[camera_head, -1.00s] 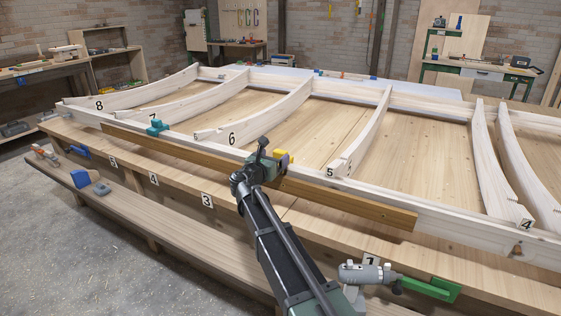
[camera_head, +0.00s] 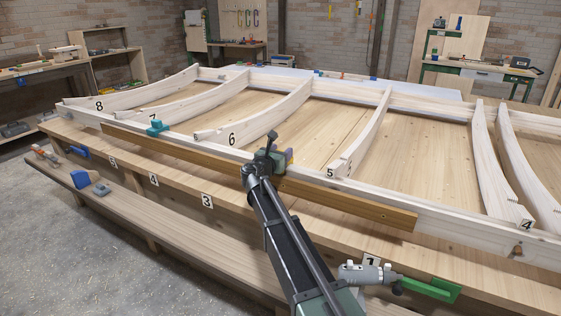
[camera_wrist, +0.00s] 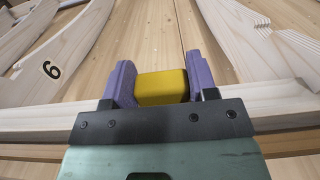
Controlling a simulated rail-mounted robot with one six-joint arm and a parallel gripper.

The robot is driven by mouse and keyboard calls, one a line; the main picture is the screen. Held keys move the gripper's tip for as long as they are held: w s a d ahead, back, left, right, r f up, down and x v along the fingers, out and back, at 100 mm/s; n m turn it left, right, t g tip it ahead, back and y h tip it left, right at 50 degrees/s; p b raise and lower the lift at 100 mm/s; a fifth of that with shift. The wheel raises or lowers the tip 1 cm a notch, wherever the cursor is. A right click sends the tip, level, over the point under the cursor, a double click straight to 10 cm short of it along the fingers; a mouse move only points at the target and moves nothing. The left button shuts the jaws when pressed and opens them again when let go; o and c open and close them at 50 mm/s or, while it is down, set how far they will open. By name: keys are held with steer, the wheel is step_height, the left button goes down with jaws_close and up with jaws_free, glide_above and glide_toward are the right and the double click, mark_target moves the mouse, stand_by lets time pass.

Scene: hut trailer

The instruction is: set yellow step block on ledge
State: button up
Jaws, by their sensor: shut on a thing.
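The yellow step block (camera_wrist: 162,86) sits between the purple fingers of my gripper (camera_wrist: 160,82) in the wrist view, and the gripper is shut on it. In the head view my gripper (camera_head: 288,158) is over the near white rail (camera_head: 222,151) of the frame, between ribs 6 and 5, and its own body hides nearly all of the block. Whether the block touches the wood under it cannot be told. I cannot tell for sure which surface is the ledge; a long brown board (camera_head: 340,201) runs along the front of the rail.
White curved ribs rise on both sides, rib 6 (camera_head: 265,124) at left and rib 5 (camera_head: 366,135) at right. A grey and green tool (camera_head: 372,272) lies at front right. The wooden panel between the ribs is clear.

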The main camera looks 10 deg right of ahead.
step_height(320, 180, up, 20)
steer(key=p, duration=2)
